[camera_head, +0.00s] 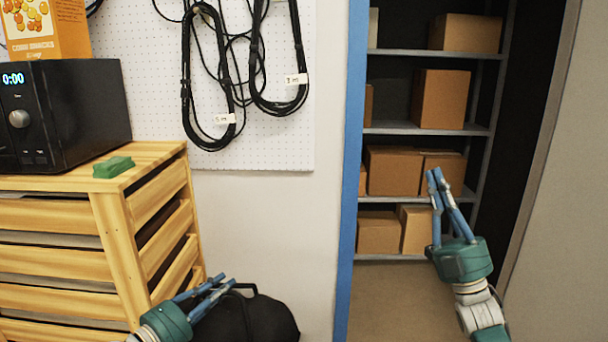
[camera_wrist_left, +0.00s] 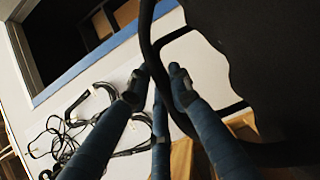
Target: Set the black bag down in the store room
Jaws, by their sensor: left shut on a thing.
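The black bag (camera_head: 262,318) hangs low at the bottom of the head view, to the right of the wooden drawer unit. My left gripper (camera_head: 222,284) is shut on its handle, a thin black loop. In the left wrist view the dark bag (camera_wrist_left: 272,50) fills the upper right, and its handle runs between the fingers of my left gripper (camera_wrist_left: 158,85). The bag's underside is out of view. My right gripper (camera_head: 434,176) is empty, its fingertips close together, pointing up in front of the store room doorway. The store room floor (camera_head: 395,295) shows through the doorway.
A blue door frame (camera_head: 350,190) edges the opening on the left. Grey shelves (camera_head: 425,129) with several cardboard boxes (camera_head: 440,98) stand inside. Cables hang on a pegboard (camera_head: 155,80).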

